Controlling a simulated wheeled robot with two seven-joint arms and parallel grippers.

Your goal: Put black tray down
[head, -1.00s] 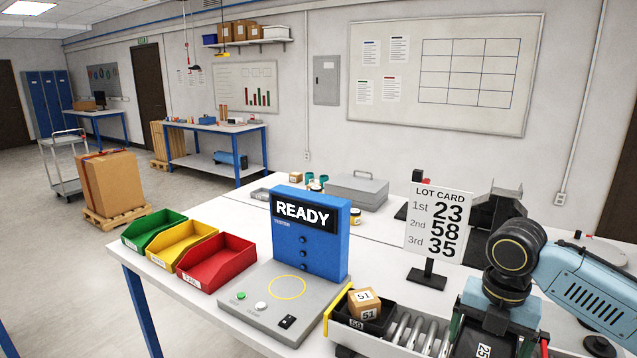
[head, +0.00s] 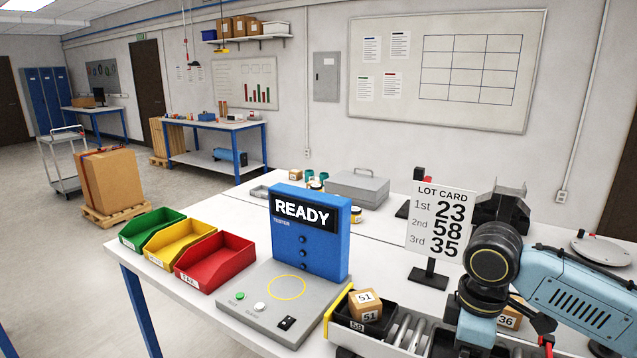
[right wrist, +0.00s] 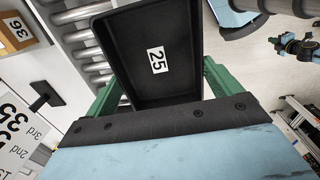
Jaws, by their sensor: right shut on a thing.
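The black tray (right wrist: 132,45) is empty in the right wrist view, with a white label reading 25 on it. My right gripper (right wrist: 160,88) is shut on it, with a green finger at either side. The tray is over the metal rollers (right wrist: 97,47); whether it touches them I cannot tell. In the head view my right wrist is at the lower right, and its fingers and the tray's label are hidden or below the frame. My left gripper is not in view.
Another black tray (head: 341,312) holding a box marked 51 (head: 365,305) stands at the conveyor's left end. A box marked 36 (head: 510,318) is behind my right arm. The blue tester (head: 310,235) and lot card stand (head: 430,275) are nearby.

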